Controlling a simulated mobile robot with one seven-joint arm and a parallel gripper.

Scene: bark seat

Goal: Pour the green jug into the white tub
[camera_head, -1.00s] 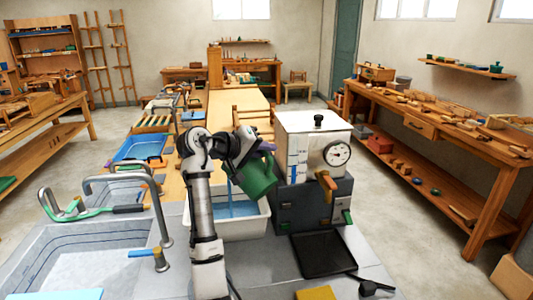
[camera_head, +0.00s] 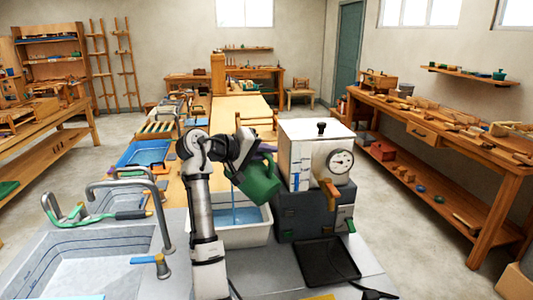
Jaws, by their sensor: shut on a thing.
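The green jug (camera_head: 259,180) is tilted above the white tub, and a thin blue stream falls from it. My gripper (camera_head: 246,155) is shut on the jug; its fingertips are mostly hidden behind my wrist and the jug. The white tub (camera_head: 246,237) stands on the grey counter below the jug, partly hidden by my arm. Blue liquid lies inside the tub, and the stream lands in it.
A white boiler with a dial (camera_head: 316,155) on a dark base (camera_head: 310,213) stands just right of the tub. A black tray (camera_head: 326,262) lies in front of it. A sink with a curved tap (camera_head: 128,190) is at left.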

